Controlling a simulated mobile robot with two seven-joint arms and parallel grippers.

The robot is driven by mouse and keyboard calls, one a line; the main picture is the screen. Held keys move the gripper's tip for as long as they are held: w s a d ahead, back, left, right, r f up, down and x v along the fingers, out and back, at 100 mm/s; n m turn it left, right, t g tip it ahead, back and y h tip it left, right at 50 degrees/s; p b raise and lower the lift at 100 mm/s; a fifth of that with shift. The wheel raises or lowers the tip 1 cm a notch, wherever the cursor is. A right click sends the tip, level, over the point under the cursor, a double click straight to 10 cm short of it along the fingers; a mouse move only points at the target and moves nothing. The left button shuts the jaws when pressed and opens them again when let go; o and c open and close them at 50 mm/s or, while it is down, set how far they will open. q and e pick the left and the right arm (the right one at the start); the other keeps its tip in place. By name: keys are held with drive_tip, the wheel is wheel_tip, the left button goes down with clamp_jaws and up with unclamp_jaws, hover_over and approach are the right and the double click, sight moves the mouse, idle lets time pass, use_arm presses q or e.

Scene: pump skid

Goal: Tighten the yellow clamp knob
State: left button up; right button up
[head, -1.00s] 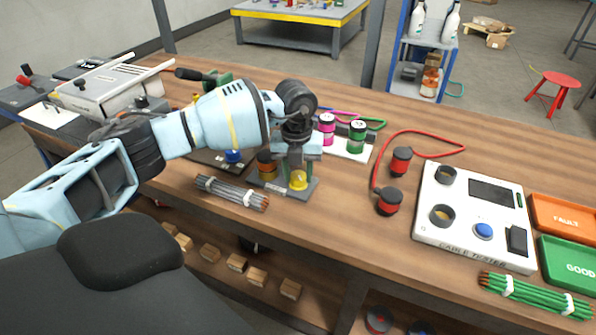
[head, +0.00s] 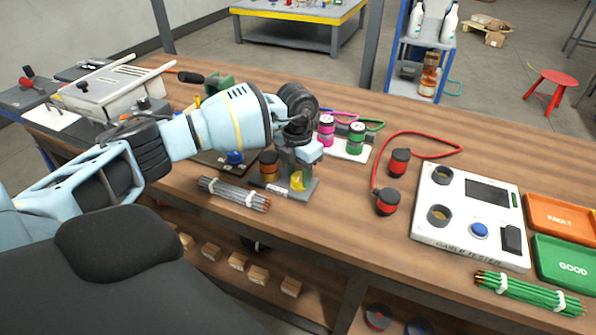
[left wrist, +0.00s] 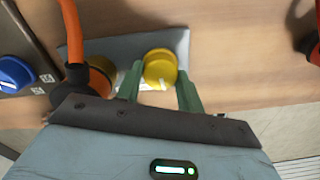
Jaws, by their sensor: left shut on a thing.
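The yellow clamp knob (head: 297,181) sits on a small dark base plate (head: 273,190) near the front edge of the bench, partly covered by my gripper in the head view. In the left wrist view the yellow knob (left wrist: 160,70) shows round from above, with a pale mark on its lower part. My left gripper (left wrist: 164,76) has its green fingers on both sides of the knob and is shut on it. In the head view my left gripper (head: 298,168) points down over the knob. My right gripper is not in view.
An orange-and-dark connector (head: 269,166) stands just left of the knob. A bundle of grey cables (head: 234,193) lies in front. Pink (head: 326,130) and green (head: 356,138) connectors stand behind.

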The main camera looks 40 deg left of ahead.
sight(299, 176)
use_arm(q)
drive_tip(key=m, duration=0.4)
drive_tip(key=shift+m, duration=0.3)
drive_tip(key=m, duration=0.5)
drive_tip(key=shift+w+m, duration=0.1)
drive_tip(key=shift+m, duration=0.2)
drive_tip(key=o, duration=1)
drive_tip(key=shift+r, duration=0.1)
wheel_tip(299, 176, up, 8)
drive_tip(key=shift+a+f, duration=0.1)
drive_tip(key=shift+f, duration=0.05)
